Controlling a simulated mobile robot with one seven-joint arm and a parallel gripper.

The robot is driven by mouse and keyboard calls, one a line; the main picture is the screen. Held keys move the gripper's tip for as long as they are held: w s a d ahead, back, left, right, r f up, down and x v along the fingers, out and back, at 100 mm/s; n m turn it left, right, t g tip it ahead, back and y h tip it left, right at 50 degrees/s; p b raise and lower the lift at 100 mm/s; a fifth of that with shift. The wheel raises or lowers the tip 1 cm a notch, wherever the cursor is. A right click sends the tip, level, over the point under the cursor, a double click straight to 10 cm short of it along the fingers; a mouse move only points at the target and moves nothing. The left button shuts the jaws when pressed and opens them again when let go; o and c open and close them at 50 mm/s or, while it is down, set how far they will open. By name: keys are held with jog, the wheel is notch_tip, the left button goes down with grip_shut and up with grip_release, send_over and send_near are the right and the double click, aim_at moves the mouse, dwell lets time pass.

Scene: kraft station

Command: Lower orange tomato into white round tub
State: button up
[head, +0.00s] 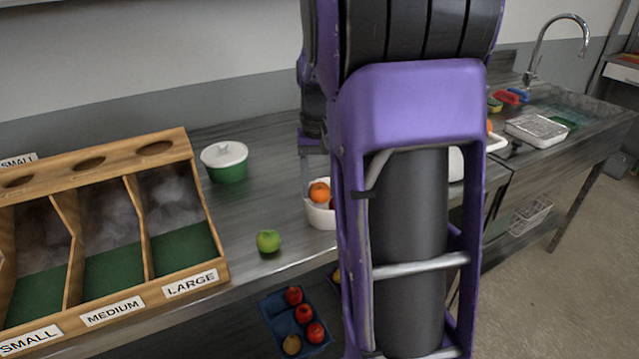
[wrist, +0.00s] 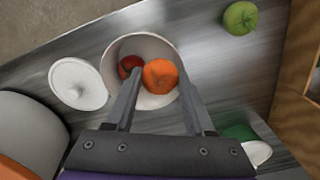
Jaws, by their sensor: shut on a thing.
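My gripper (wrist: 160,82) points down over the white round tub (wrist: 143,44), with its fingers shut on the orange tomato (wrist: 160,75). In the wrist view the tomato lies within the outline of the tub's mouth. In the head view the orange tomato (head: 319,191) shows at the rim of the white tub (head: 319,217). A dark red fruit (wrist: 130,66) is inside the tub, beside the orange tomato. My purple arm hides the right side of the tub in the head view. I cannot tell whether the tomato touches the tub's floor.
A green tomato or apple (head: 268,241) sits on the metal counter near its front edge. A wooden sorting bin (head: 190,160) is at left. A white round lid or plate (wrist: 78,83) lies beside the tub.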

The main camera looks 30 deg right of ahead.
aim_at(319, 185)
jog(key=shift+f, duration=0.1)
dwell(0.3)
jog(key=o, duration=1.4)
notch_tip(319, 185, up, 18)
jog(key=p, duration=0.3)
jog(key=shift+f+p, duration=0.2)
jog(key=shift+p, duration=0.2)
